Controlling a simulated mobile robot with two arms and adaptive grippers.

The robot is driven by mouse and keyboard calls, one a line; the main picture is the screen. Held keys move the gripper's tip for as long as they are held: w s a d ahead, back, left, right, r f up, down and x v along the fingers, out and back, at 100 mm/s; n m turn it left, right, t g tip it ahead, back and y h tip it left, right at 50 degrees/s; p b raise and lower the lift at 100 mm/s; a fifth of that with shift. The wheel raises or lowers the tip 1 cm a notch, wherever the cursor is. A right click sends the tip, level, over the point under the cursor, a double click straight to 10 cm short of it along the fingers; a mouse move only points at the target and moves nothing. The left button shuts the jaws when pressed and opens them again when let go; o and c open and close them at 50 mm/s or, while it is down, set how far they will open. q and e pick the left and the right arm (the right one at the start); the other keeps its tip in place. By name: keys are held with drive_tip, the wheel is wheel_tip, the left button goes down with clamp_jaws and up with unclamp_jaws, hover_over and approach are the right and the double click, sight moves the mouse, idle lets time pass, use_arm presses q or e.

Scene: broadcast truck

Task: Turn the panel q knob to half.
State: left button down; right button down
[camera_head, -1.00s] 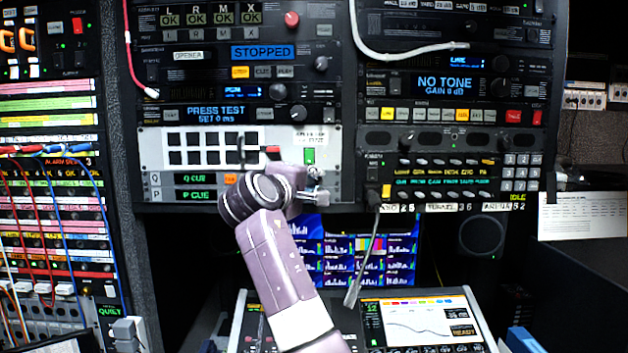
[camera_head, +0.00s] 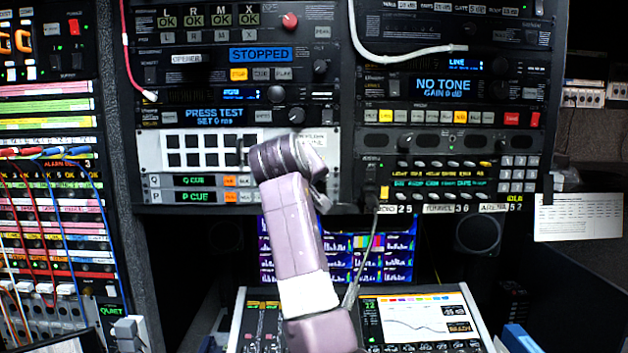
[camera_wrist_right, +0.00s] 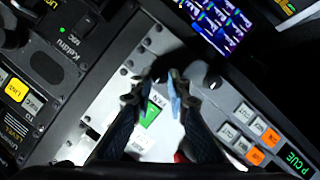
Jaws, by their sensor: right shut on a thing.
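The Q row of the panel, with a green "Q CUE" display (camera_head: 195,180), lies above the P row with its "P CUE" display (camera_head: 195,196). My right arm's wrist covers the right end of both rows in the head view. In the right wrist view my right gripper (camera_wrist_right: 162,82) has its fingertips close together at the panel face, at the end of the button rows. It is shut on the panel Q knob, which is mostly hidden between the fingertips, so its setting cannot be read. A dark knob (camera_wrist_right: 212,82) sits beside the fingertips. My left gripper is out of view.
A white panel with black keys (camera_head: 210,150) is just above the rows. A grey cable (camera_head: 366,255) hangs to the right of my arm. Monitors (camera_head: 340,262) and a console (camera_head: 425,318) are below.

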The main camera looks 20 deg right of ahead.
idle(0.4)
drive_tip(key=c, duration=1.8)
unclamp_jaws()
drive_tip(key=shift+c, duration=0.2)
drive_tip(key=v, duration=0.7)
drive_tip(key=shift+s, duration=0.2)
